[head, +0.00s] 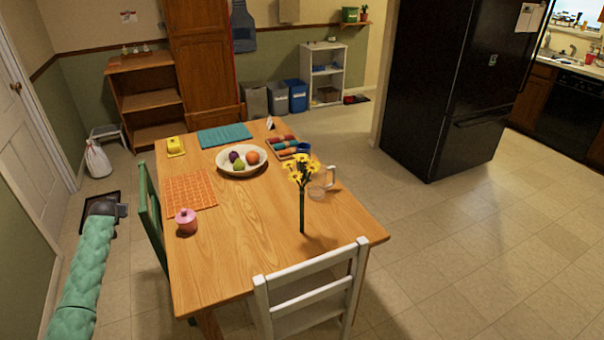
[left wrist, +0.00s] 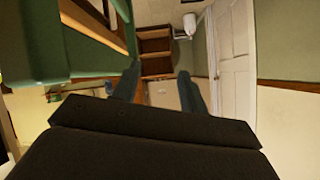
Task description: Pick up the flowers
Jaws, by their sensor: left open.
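The yellow flowers (head: 301,172) stand upright on the wooden table (head: 255,210), toward its right front part. Their dark green stem or narrow vase reaches down to the tabletop; I cannot tell which it is. My left gripper (head: 108,208) is low at the left, beyond the green chair and far from the flowers. In the left wrist view my left gripper (left wrist: 158,88) is open, with nothing between its two fingers. The flowers do not show in that view. My right gripper is in neither view.
A white chair (head: 312,290) is at the table's front edge. A green chair (head: 151,215) stands between my left arm and the table.

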